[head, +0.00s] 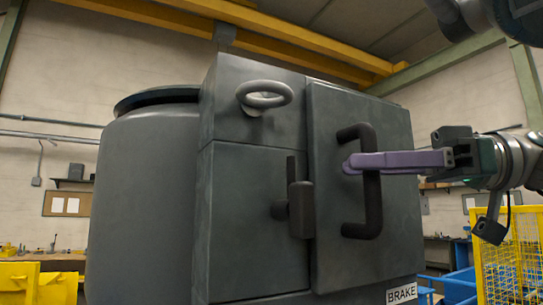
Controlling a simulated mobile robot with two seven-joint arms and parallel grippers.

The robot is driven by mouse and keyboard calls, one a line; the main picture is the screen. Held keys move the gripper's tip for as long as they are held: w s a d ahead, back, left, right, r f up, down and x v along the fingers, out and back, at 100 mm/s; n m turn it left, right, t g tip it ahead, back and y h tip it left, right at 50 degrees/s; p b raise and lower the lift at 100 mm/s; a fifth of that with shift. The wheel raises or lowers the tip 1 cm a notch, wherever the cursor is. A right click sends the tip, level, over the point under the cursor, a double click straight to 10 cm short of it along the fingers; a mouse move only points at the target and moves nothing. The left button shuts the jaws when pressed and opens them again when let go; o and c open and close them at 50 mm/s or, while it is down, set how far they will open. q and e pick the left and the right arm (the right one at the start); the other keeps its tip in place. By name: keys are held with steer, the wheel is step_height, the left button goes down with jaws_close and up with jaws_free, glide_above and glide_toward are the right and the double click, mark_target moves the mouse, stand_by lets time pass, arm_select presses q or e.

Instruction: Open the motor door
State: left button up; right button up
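The motor door (335,220) is a dark grey panel on the right of the big grey motor housing. It looks closed or nearly so. Its black vertical bar handle (374,205) stands out from the panel. My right gripper (352,163) reaches in from the right with long purple fingers. They lie across the upper part of the handle, with the tips just past its left side. The handle hides part of the grip, so I cannot tell if the fingers press on it. A dark latch (300,208) sits at the door's left edge. My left gripper is out of view.
A grey ring (265,94) sticks out above the latch. A BRAKE label (401,293) is below the door. A yellow mesh cage (507,260) and blue crates (458,284) stand at the lower right. Yellow bins (40,285) are at the lower left.

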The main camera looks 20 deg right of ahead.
steer(key=shift+c, duration=0.3)
jaws_close()
stand_by(1.1)
